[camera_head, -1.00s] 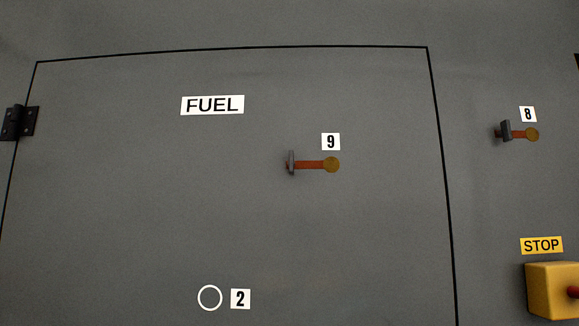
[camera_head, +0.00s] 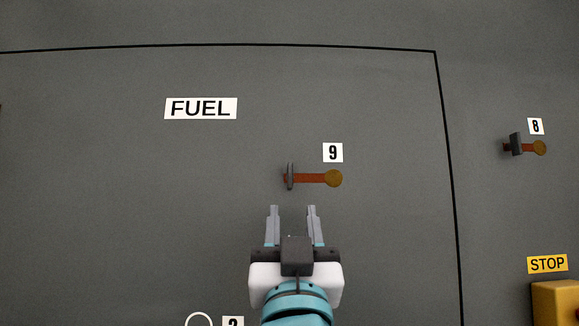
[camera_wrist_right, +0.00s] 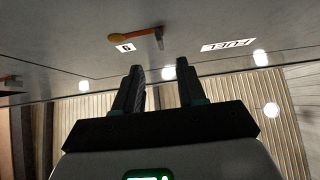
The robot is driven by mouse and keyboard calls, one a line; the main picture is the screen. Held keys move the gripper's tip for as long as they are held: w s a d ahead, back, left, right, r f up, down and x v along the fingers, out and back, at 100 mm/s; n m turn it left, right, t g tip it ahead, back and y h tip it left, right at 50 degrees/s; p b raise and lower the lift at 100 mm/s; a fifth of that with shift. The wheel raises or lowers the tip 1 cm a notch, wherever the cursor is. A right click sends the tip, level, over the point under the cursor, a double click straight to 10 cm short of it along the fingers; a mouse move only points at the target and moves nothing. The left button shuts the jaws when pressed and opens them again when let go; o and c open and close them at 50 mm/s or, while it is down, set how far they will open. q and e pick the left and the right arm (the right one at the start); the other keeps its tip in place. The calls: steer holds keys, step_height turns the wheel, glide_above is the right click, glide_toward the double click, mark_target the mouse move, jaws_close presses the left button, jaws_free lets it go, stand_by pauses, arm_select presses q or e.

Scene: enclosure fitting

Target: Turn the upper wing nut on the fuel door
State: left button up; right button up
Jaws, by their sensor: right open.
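The upper wing nut (camera_head: 290,176) is a small dark grey upright piece at the left end of a red-orange bar (camera_head: 311,178) with a yellow-brown disc on the bar's right end. It is on the grey fuel door (camera_head: 110,190), beside label 9. My right gripper (camera_head: 292,208) is open and empty, its fingers pointing up just below the nut in the head view. In the right wrist view, which is turned over, the nut (camera_wrist_right: 160,38) shows beyond the two open fingers (camera_wrist_right: 158,68). My left gripper is not in view.
A second wing nut (camera_head: 516,144) by label 8 is right of the door seam. A yellow STOP box (camera_head: 556,304) is at the lower right. A white ring (camera_head: 199,319) by a label is partly cut off below. The door around the nut is flat and clear.

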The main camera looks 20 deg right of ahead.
mark_target(291, 179)
steer(key=p+x, duration=0.4)
steer(key=x, duration=0.4)
steer(key=shift+r, duration=0.25)
steer(key=shift+w+d+r+p, duration=0.1)
steer(key=shift+w+d+p, duration=0.1)
steer(key=shift+w+p, duration=0.25)
steer(key=shift+s+a, duration=0.15)
steer(key=shift+c, duration=0.3)
jaws_close()
